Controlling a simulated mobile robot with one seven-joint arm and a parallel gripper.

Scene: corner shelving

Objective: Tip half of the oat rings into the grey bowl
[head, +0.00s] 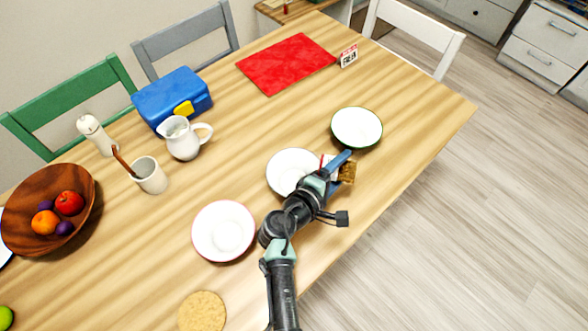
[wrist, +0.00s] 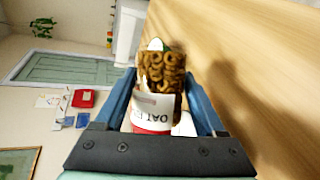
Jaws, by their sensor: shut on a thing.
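My gripper (head: 343,166) is shut on a clear container of oat rings (wrist: 160,75), with blue fingers on either side. In the wrist view its label reads upside down and a red band is at the near end. The brown rings also show beside the fingers in the head view (head: 348,172). The container looks tipped well over, above the table; its mouth is not clear. A white bowl (head: 284,174), probably the grey one, is just left of the gripper, partly hidden by it. A green-rimmed bowl (head: 357,127) is behind and a pink-rimmed bowl (head: 223,231) nearer left.
A round cork-coloured mat (head: 202,313) lies near the front. A white jug (head: 183,138), a cup (head: 150,176), a blue lunch box (head: 172,100) and a wooden fruit bowl (head: 22,207) stand left. A red mat (head: 286,64) lies at the back. The table's right edge is close to my gripper.

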